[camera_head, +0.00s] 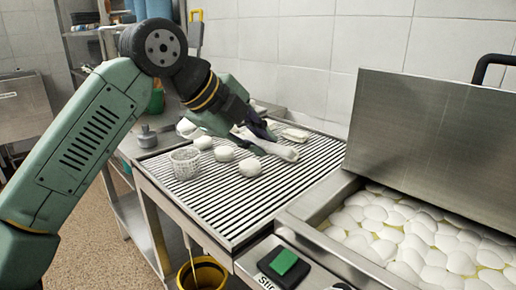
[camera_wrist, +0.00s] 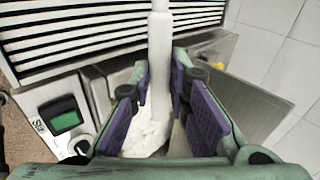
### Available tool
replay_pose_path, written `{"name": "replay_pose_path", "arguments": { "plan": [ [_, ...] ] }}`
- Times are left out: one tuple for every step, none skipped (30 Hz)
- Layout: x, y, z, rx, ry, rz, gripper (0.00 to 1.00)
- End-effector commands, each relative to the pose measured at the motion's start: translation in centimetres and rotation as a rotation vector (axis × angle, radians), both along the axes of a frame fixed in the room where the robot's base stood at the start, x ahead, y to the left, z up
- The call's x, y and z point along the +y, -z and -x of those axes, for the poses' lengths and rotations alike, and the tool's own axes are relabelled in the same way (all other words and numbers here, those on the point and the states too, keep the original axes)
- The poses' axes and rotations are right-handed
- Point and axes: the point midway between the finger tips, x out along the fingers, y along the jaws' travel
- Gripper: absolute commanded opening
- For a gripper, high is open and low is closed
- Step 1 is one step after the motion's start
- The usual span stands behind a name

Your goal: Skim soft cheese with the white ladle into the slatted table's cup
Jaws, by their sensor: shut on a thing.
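My gripper (camera_head: 258,139) is over the far right part of the slatted table (camera_head: 215,205). It is shut on the white ladle (camera_head: 283,151), whose pale handle sticks out past the fingers. In the wrist view the ladle's handle (camera_wrist: 160,45) runs between the purple finger pads of my gripper (camera_wrist: 160,82). I cannot tell in the head view whether the ladle touches the slats. A white perforated cup (camera_head: 185,165) stands upright on the table's left part. The soft cheese (camera_head: 400,235) lies as many white lumps in yellowish liquid in the vat at the right.
Several small white round pieces, one of them (camera_head: 224,154), lie between the cup and my gripper. A raised steel panel (camera_head: 430,130) stands behind the vat. A yellow-rimmed bucket (camera_head: 203,275) is below.

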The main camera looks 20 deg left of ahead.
Motion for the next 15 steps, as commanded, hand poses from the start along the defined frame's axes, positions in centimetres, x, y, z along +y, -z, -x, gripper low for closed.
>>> {"name": "replay_pose_path", "arguments": {
  "plan": [
    [0.05, 0.41, 0.07, -0.014, -0.002, 0.006, 0.00],
    [0.07, 0.43, 0.09, -0.021, -0.003, 0.008, 0.00],
    [0.07, 0.45, 0.11, -0.032, -0.004, 0.013, 0.00],
    [0.09, 0.46, 0.13, -0.041, -0.005, 0.016, 0.00],
    [0.10, 0.47, 0.15, -0.049, -0.006, 0.020, 0.00],
    [0.11, 0.48, 0.19, -0.059, -0.007, 0.024, 0.00],
    [0.13, 0.48, 0.23, -0.066, -0.008, 0.027, 0.00],
    [0.13, 0.48, 0.26, -0.075, -0.008, 0.030, 0.00],
    [0.15, 0.48, 0.28, -0.087, -0.010, 0.035, 0.00],
    [0.15, 0.49, 0.28, -0.094, -0.010, 0.039, 0.00],
    [0.17, 0.52, 0.30, -0.101, -0.011, 0.042, 0.00],
    [0.18, 0.54, 0.33, -0.110, -0.012, 0.046, 0.00],
    [0.19, 0.54, 0.34, -0.118, -0.013, 0.049, 0.00],
    [0.21, 0.52, 0.37, -0.125, -0.014, 0.052, 0.00],
    [0.23, 0.49, 0.38, -0.134, -0.015, 0.056, 0.00]
  ]
}}
